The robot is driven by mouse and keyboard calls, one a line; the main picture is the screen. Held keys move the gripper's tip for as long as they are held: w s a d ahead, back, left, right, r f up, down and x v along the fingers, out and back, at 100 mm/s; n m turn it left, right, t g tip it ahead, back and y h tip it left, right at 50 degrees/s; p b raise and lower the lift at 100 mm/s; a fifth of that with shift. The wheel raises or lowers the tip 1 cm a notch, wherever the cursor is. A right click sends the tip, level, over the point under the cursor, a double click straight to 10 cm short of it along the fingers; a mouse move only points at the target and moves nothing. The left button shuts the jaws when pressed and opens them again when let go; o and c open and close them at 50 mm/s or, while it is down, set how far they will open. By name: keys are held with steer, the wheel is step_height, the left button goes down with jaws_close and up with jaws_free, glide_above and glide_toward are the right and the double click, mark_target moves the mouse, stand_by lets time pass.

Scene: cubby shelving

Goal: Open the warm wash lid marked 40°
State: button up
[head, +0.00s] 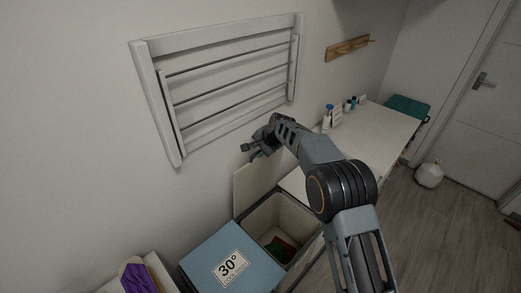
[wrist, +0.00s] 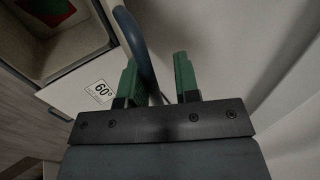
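An open bin (head: 279,222) stands between the blue lid marked 30° (head: 232,262) and the white top partly behind my arm. Its raised lid (head: 254,185) stands upright at the wall with its pale underside showing; no 40° mark shows. The wrist view shows a label reading 60° (wrist: 99,90) on a pale panel next to the open bin (wrist: 67,55). My gripper (head: 257,149) is above the raised lid's top edge. In the wrist view its green fingers (wrist: 156,75) are apart, with a dark blue curved strip between them; I cannot tell whether they touch it.
Red and green cloth (head: 281,249) lies in the open bin. A white drying rack (head: 225,85) is on the wall above. A white counter (head: 369,137) with bottles (head: 329,116) runs to the right. A purple item (head: 139,277) is at lower left. Floor (head: 430,225) at right is mostly clear.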

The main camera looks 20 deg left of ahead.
steer(key=shift+d+f, duration=0.2)
steer(key=shift+r, duration=0.1)
steer(key=b+v, duration=0.3)
steer(key=v, duration=1.1)
steer(key=shift+a, duration=0.2)
